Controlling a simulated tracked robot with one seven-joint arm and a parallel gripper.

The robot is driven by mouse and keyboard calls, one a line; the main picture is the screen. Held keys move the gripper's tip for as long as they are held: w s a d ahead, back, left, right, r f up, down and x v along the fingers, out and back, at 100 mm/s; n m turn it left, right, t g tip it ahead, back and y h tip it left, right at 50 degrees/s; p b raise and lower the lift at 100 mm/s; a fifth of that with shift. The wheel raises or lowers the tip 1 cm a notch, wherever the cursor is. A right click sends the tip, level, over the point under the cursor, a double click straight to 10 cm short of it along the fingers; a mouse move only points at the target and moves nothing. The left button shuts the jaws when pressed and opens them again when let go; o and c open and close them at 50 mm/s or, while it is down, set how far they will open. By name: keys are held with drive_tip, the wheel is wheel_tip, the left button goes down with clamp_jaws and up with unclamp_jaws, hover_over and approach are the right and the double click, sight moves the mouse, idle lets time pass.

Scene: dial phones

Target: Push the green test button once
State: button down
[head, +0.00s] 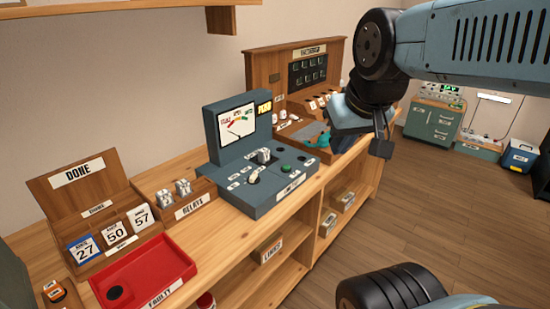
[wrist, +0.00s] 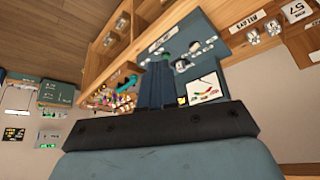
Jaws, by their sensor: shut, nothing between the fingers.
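The green button (head: 286,167) is a small round cap on the sloped top of the blue-grey tester (head: 253,207), on the wooden bench. A white knob and another switch sit near it, and an upright meter panel (head: 237,125) rises behind. In the wrist view a small green spot, likely the button (wrist: 167,57), shows just beyond my fingertips on the tester (wrist: 205,45). My gripper (head: 382,148) is shut and empty. In the head view it hangs to the right of the tester, above the bench's front edge, clearly apart from the button.
A relays box (head: 186,202), a DONE rack (head: 87,237) with number cards and a red FAULTY tray (head: 148,275) stand left of the tester. A wooden switchboard (head: 260,64) stands behind to the right. Open floor (head: 440,200) lies in front of the bench.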

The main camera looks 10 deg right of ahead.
drive_tip(key=shift+w, duration=0.1)
drive_tip(key=m+t+y, duration=0.2)
drive_tip(key=m+t, duration=0.1)
drive_tip(key=m, duration=0.4)
hover_over(288, 168)
wheel_tip(288, 168, down, 17)
drive_tip(key=shift+r, duration=0.1)
drive_tip(key=shift+f, duration=4.4)
